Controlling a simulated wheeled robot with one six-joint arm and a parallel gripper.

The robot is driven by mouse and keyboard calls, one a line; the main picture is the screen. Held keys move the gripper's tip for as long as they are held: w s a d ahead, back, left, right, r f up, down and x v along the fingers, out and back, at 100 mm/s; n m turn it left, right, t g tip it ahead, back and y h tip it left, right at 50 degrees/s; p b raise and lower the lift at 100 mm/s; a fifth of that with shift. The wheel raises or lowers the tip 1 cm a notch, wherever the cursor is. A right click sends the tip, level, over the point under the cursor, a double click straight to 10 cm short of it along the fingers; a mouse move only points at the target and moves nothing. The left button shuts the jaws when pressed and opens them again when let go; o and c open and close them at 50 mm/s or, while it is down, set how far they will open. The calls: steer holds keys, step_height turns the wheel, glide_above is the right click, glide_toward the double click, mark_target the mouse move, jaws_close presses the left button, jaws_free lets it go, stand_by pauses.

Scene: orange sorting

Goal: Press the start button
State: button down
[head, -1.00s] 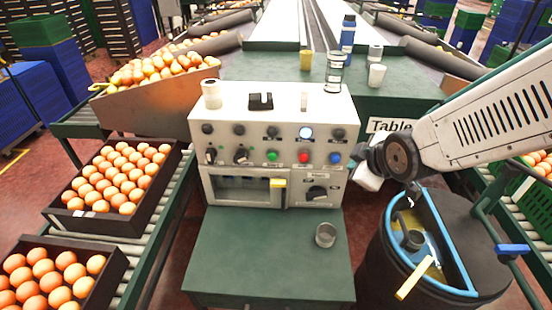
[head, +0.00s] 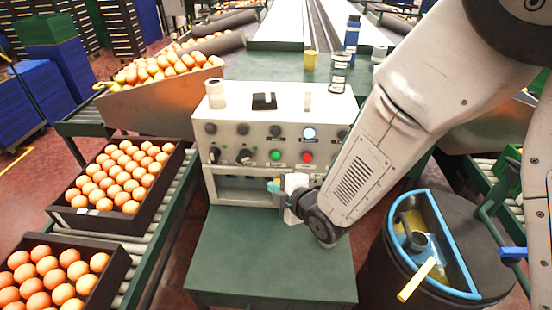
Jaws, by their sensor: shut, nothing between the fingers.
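A pale control box (head: 237,116) stands on a green table, with rows of knobs and buttons on its front. A green button (head: 275,155) sits in its lower row, with a red button (head: 307,157) to its right. The labels are too small to read, so I cannot tell which is marked start. A lit white button (head: 309,133) is in the upper row. My gripper (head: 273,186) is shut and empty, in front of the box, just below the green button in the picture. Contact cannot be made out. My arm hides the box's lower right part.
Crates of oranges (head: 156,218) lie on the roller conveyor at left. A dark barrel (head: 376,267) with a blue-rimmed opening stands at right. A white roll (head: 215,94) and a black item (head: 264,101) sit on the box. The green tabletop (head: 240,262) in front is mostly bare.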

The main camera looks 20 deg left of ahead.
steer(key=w+a, duration=0.2)
steer(key=w, duration=0.6)
steer(key=shift+w, duration=0.15)
steer(key=shift+w, duration=0.1)
stand_by(1.9)
steer(key=shift+w, duration=0.3)
steer(key=shift+w+a, duration=0.2)
steer(key=shift+w, duration=0.3)
stand_by(0.7)
steer(key=shift+s, duration=0.1)
steer(key=shift+s+d, duration=0.25)
steer(key=shift+s, duration=0.6)
steer(key=s, duration=0.2)
steer(key=s+d, duration=0.1)
steer(key=s, duration=0.2)
